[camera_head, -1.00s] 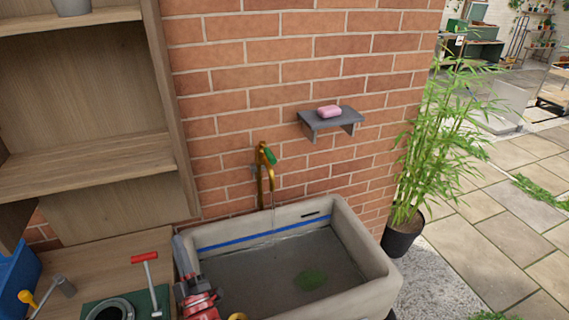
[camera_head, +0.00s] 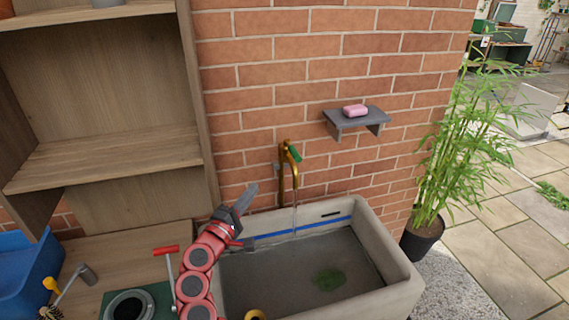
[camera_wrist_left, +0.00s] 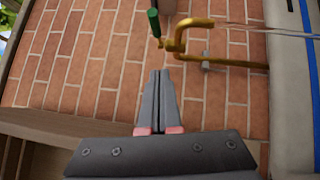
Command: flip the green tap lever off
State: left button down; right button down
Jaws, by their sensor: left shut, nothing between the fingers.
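The brass tap (camera_head: 282,172) stands against the brick wall behind the sink, with its green lever (camera_head: 294,155) at the top. A thin stream of water runs from the spout into the sink (camera_head: 405,292). My left gripper (camera_head: 252,188) is shut and empty, to the left of the tap and a little below the lever, apart from both. In the left wrist view the shut fingers (camera_wrist_left: 159,74) point towards the wall, with the green lever (camera_wrist_left: 154,22) and the brass tap (camera_wrist_left: 182,37) ahead of them. My right gripper is not in view.
A wooden shelf unit (camera_head: 110,165) stands left of the tap. A grey wall shelf (camera_head: 357,121) with pink soap (camera_head: 355,110) is to the right of the tap. A blue crate (camera_head: 22,270) and a red-handled tool (camera_head: 166,250) are at lower left. A potted bamboo (camera_head: 425,235) stands at right.

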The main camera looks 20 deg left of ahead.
pick_arm(q)
jog(key=shift+s+d+r, duration=0.1)
jog(key=shift+d+r, duration=0.05)
jog(key=shift+r, duration=0.1)
jog(key=p, duration=0.3)
send_near(292, 150)
jog(key=w+a, duration=0.2)
jog(key=w, duration=0.1)
jog(key=w+d+p, duration=0.2)
jog(key=shift+w+d+f, duration=0.1)
jog(key=shift+d+f, duration=0.05)
jog(key=shift+d, duration=0.15)
jog(key=shift+d, duration=0.2)
